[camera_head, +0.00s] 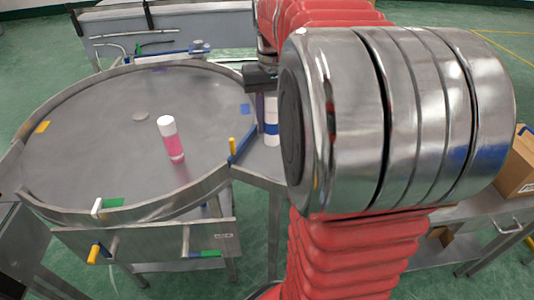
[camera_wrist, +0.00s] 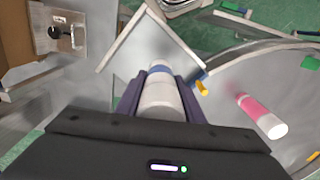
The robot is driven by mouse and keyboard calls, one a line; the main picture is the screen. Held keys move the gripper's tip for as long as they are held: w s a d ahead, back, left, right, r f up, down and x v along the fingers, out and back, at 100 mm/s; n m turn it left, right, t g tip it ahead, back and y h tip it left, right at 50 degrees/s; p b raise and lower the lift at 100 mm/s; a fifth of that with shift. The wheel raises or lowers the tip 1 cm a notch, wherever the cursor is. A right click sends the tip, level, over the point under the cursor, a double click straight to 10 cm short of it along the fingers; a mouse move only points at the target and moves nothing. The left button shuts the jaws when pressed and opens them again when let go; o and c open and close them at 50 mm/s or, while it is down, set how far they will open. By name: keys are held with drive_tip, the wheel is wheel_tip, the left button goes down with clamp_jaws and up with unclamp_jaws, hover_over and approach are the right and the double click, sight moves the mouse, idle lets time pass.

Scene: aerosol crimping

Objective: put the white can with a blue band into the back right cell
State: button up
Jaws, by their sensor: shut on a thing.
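The white can with a blue band (camera_head: 271,128) shows just left of my arm in the head view, upright, beside the rim of the round table. In the wrist view the same can (camera_wrist: 160,98) stands between the two fingers of my gripper (camera_wrist: 160,92), which is shut on it. In the head view the gripper (camera_head: 262,80) is mostly hidden behind my arm. The can's base is hidden, so I cannot tell whether it touches the surface below. No divided cells can be made out in either view.
A pink can with a white cap (camera_head: 171,140) stands on the round metal table (camera_head: 90,130). A raised rim with blue and yellow parts (camera_head: 236,150) lies close to the held can. A cardboard box (camera_head: 517,165) is at the far right. Much of the round table is bare.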

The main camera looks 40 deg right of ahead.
sight(272, 140)
drive_tip(key=shift+d, duration=0.1)
drive_tip(key=shift+f, duration=3.1)
drive_tip(key=shift+f, duration=1.85)
drive_tip(key=o, duration=1.3)
drive_tip(key=shift+f, duration=0.1)
drive_tip(key=shift+c, duration=0.2)
